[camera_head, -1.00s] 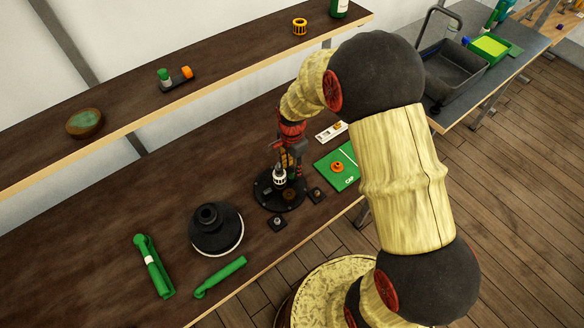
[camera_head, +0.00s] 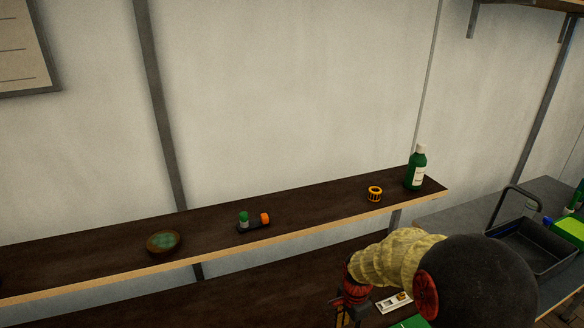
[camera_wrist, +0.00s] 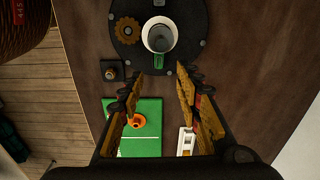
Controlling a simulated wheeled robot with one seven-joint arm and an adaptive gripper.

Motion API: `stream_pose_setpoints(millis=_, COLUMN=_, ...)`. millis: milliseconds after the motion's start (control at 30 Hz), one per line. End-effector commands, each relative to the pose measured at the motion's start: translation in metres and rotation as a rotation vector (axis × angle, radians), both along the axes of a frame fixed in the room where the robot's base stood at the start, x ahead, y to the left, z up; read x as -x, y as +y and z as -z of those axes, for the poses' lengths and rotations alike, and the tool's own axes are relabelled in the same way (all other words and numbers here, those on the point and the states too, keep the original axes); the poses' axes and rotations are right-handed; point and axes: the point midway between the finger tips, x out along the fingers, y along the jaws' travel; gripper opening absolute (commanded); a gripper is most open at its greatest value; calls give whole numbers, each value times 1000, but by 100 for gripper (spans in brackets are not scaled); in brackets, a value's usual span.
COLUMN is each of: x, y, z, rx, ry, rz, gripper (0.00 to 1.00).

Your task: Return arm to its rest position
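My arm reaches over the workbench at the lower right of the head view. My gripper (camera_wrist: 161,78) shows in the wrist view with its two fingers apart and nothing between the tips. Beyond the tips is a round black base (camera_wrist: 188,48) with a white-rimmed cylinder (camera_wrist: 159,37) and a brown gear (camera_wrist: 130,30) on it. The fingers look apart from these. In the head view the gripper's end is cut off by the bottom edge.
A shelf (camera_head: 320,221) holds a bowl (camera_head: 164,243), an orange ring (camera_head: 375,193) and a green bottle (camera_head: 417,168). A green mat (camera_wrist: 148,111) with an orange piece (camera_wrist: 137,121) lies on the bench. A dark tray (camera_head: 535,248) stands at the right.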

Motion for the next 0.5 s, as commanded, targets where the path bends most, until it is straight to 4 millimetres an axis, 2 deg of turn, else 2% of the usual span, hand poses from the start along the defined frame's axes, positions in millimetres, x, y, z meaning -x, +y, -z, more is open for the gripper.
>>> stream_pose_setpoints(millis=167, x=11, y=0, z=-54, rx=12, ry=-86, rz=-184, gripper=34)
stream_pose_setpoints(millis=267, x=30, y=0, z=-89, rx=30, ry=-141, rz=-327, gripper=34)
stream_pose_setpoints(millis=400, x=67, y=0, z=-131, rx=72, ry=-217, rz=-532, gripper=34)
stream_pose_setpoints(millis=500, x=99, y=0, z=-152, rx=111, ry=-270, rz=-679, gripper=34)
